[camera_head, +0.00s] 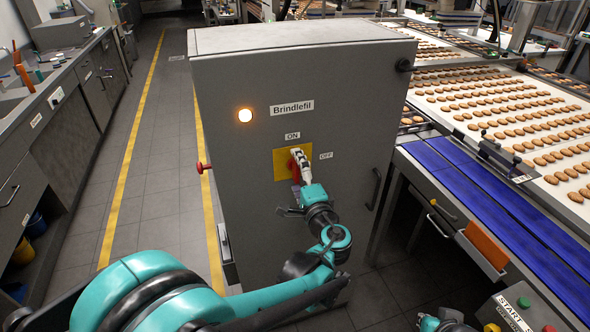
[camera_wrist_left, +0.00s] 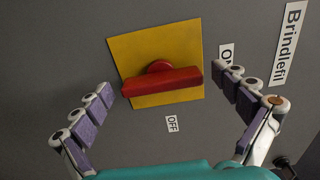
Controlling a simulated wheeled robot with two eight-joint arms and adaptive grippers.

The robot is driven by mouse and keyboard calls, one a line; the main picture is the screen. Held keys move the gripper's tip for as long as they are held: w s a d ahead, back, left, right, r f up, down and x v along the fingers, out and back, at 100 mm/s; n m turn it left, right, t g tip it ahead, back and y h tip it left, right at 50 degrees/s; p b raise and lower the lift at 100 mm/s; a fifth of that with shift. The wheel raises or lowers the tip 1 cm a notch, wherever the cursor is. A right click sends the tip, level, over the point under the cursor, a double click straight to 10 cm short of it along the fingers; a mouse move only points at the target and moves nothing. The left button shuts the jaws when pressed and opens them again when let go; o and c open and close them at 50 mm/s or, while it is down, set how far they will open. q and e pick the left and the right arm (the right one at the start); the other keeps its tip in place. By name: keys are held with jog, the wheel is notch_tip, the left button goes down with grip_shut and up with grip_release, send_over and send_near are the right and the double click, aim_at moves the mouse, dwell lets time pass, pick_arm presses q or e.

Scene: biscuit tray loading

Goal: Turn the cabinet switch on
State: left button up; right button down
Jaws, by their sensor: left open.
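The grey cabinet (camera_head: 255,70) stands upright in the middle of the head view. Its red rotary switch (camera_wrist_left: 160,80) sits on a yellow plate (camera_wrist_left: 135,48), and the handle lies in line with the ON label (camera_wrist_left: 226,54). The OFF label (camera_wrist_left: 171,124) is off to the handle's side; in the head view (camera_head: 326,156) it is right of the plate. An orange lamp (camera_head: 245,115) on the cabinet glows. My left gripper (camera_head: 299,160) is open in front of the switch, partly hiding it. In the wrist view its fingers are apart, toward the two ends of the handle, which is not gripped.
A biscuit conveyor (camera_head: 480,105) with blue belts (camera_head: 500,195) runs along the right. A START/STOP box (camera_head: 520,305) is at the bottom right. A counter (camera_head: 50,85) lines the left, with clear floor between. Part of my right arm shows at the bottom edge.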

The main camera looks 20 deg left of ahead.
pick_arm(q)
jog(key=v, duration=1.1)
jog(key=s+a+f+n+g+h, duration=0.25)
jog(key=a+f+g, duration=0.2)
jog(key=a, duration=0.25)
jog(key=s+f+n+g+h, duration=0.1)
jog(key=s+f+n+h, duration=0.2)
jog(key=s, duration=0.4)
jog(key=s+f+n+g+h, duration=0.2)
jog(key=s+f+n+h, duration=0.2)
jog(key=s+f+n, duration=0.1)
jog(key=shift+s+d, duration=0.4)
jog(key=shift+s, duration=0.5)
jog(key=shift+f+n+h, duration=0.1)
jog(key=shift+n+h, duration=0.15)
